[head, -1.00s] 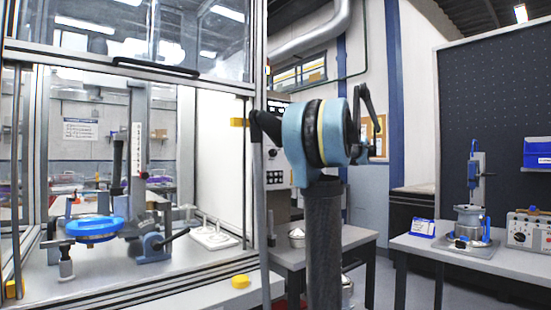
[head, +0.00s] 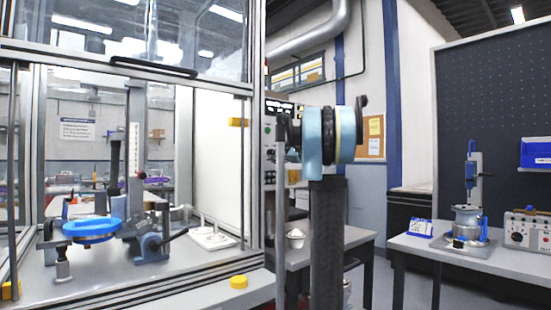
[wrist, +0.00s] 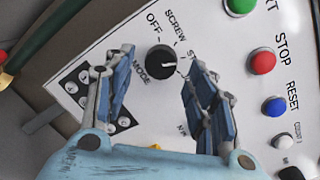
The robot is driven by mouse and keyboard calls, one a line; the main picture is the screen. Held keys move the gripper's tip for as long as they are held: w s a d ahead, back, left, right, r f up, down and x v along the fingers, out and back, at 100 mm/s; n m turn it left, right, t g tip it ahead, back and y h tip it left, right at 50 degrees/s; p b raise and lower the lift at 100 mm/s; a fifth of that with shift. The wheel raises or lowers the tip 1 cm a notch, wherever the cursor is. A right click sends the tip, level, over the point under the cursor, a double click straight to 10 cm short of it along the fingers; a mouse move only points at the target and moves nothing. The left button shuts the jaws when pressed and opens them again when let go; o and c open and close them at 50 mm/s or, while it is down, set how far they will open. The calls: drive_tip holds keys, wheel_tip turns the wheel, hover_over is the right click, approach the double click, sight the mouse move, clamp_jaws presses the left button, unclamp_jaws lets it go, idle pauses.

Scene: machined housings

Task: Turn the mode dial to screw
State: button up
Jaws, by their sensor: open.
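The mode dial (wrist: 160,58) is a round black knob with a white pointer line on a light control panel (wrist: 225,60), in the wrist view. OFF and SCREW are printed above it, MODE at its lower left, and a partly hidden label starting ST to its right. The pointer points right, toward that ST label rather than OFF. My gripper (wrist: 158,64) is open, with one blue-grey finger on each side of the dial. Contact between fingers and knob cannot be made out. In the head view my arm hides most of the panel and the dial.
Green, red STOP (wrist: 262,61) and blue RESET (wrist: 274,106) buttons sit right of the dial. A glazed enclosure with a blue ring (head: 92,230) stands left in the head view. A workbench (head: 455,248) with a fixture (head: 467,222) stands right.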

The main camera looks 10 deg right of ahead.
drive_tip(key=shift+x, duration=0.8)
drive_tip(key=c, duration=1.1)
drive_tip(key=shift+o, duration=0.2)
drive_tip(key=shift+n, duration=0.4)
drive_tip(key=n, duration=0.3)
drive_tip(key=shift+r+n+h, duration=0.1)
drive_tip(key=shift+n+h, duration=0.2)
drive_tip(key=n, duration=0.3)
drive_tip(key=shift+s+n, duration=0.15)
drive_tip(key=shift+n, duration=0.25)
